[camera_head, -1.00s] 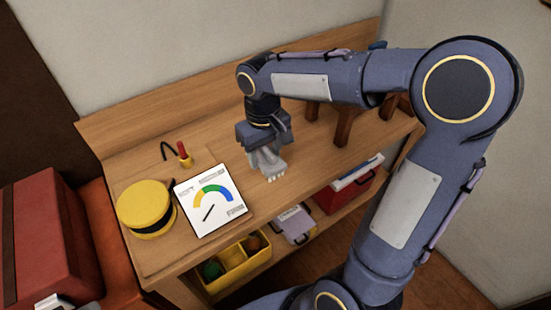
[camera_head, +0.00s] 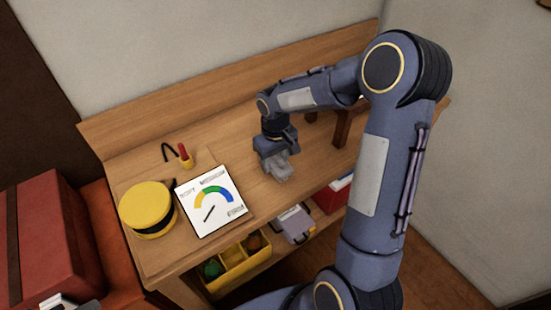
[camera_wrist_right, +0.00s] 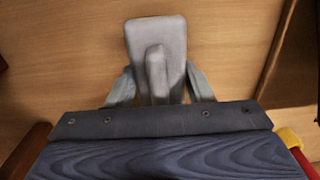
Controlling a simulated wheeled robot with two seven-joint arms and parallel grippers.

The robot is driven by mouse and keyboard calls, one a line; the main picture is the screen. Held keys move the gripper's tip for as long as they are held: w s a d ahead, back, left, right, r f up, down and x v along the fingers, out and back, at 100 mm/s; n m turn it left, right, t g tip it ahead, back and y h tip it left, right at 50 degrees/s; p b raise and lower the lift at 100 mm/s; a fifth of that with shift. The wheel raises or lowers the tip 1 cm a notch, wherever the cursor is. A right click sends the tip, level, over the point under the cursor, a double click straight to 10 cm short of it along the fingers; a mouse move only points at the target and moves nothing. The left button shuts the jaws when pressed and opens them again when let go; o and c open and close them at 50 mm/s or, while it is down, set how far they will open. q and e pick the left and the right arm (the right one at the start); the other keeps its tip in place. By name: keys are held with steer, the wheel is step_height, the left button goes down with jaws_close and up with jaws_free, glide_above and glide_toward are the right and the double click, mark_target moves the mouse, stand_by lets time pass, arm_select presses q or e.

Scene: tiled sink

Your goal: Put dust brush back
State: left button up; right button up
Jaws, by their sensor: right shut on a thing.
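The dust brush is a small grey brush. In the right wrist view its flat head (camera_wrist_right: 171,32) and narrow handle lie between the two fingers of my right gripper (camera_wrist_right: 160,86). In the head view the brush (camera_head: 282,173) shows just below my right gripper (camera_head: 277,158), over the middle of the wooden bench top (camera_head: 235,150). My right gripper is shut on the brush. I cannot tell whether the brush touches the bench top. Its bristles are hardly visible now. My left gripper is in neither view.
A wooden stand (camera_head: 343,128) is at the right. A yellow divided box (camera_head: 238,268) sits on the lower shelf.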

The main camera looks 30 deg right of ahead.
steer(key=shift+f, duration=0.15)
steer(key=o, duration=0.9)
steer(key=shift+o, duration=0.2)
step_height(320, 180, up, 12)
steer(key=shift+f, duration=0.1)
steer(key=s+a+m+t+y, duration=0.1)
steer(key=s+a+t+y, duration=0.1)
steer(key=s, duration=0.9)
steer(key=s+a+r+m+t+y, duration=0.1)
steer(key=s+a+t, duration=0.2)
steer(key=s, duration=0.8)
steer(key=shift+a+r+m+t+y, duration=0.3)
steer(key=shift+a+m+y, duration=0.1)
steer(key=shift+a, duration=0.75)
